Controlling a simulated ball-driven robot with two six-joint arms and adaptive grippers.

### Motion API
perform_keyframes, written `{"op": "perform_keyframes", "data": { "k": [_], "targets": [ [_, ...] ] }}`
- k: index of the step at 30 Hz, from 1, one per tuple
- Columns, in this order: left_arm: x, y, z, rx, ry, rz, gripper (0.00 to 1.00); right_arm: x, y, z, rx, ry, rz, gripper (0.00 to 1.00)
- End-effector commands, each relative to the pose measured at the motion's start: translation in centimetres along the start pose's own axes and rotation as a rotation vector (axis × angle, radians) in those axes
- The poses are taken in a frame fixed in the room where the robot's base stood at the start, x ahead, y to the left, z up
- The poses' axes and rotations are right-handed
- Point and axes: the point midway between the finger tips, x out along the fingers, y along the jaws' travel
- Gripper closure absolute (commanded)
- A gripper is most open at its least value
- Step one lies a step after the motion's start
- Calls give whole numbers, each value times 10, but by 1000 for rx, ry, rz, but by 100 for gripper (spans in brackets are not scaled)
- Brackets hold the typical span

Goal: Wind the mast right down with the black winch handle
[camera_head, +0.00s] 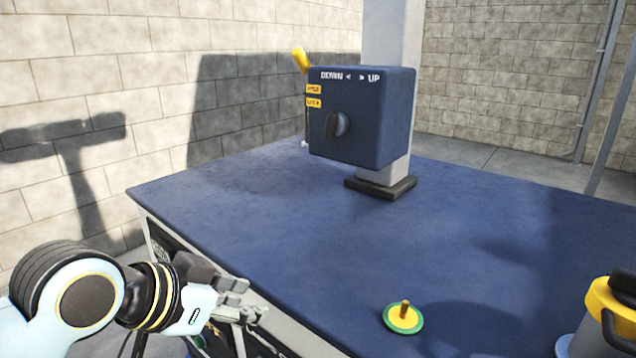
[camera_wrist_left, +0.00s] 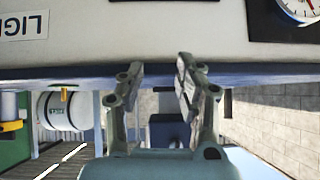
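The dark blue winch box (camera_head: 362,140) is fixed to the pale mast (camera_head: 392,35) and is lettered "DOWN" and "UP". A black handle or knob (camera_head: 336,124) is on its front face, short and round with a grip bar. A yellow-tipped lever (camera_head: 300,60) sticks up at the box's left side, beside two small yellow labels. My left gripper (camera_head: 244,301) is low at the table's front left edge, well away from the box. In the left wrist view the fingers (camera_wrist_left: 158,75) are apart with nothing between them. My right gripper is not in view.
The blue bench top (camera_head: 470,235) is mostly clear. A green and yellow disc with a brown peg (camera_head: 404,316) lies near its front edge. A yellow-topped container with a black handle (camera_head: 612,305) is at the lower right. The left wrist view shows a gauge (camera_wrist_left: 300,8).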

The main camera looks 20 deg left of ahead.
Motion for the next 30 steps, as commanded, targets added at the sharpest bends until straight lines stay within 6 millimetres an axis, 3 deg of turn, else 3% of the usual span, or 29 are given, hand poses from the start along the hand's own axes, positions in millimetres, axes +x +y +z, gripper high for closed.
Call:
{"op": "perform_keyframes", "data": {
  "k": [2,7,15,18,22,30],
  "targets": [
    [-15,4,-24,29,45,11,65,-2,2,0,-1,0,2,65],
    [2,-13,-94,86,289,25,65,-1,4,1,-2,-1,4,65],
    [-7,-49,-196,129,635,-21,65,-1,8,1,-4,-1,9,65],
    [-12,-59,-216,129,708,-41,65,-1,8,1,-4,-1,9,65],
    [-7,-62,-229,127,730,-49,65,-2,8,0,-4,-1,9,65],
    [31,-61,-264,126,729,-46,65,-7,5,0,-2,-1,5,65]
  ]
}}
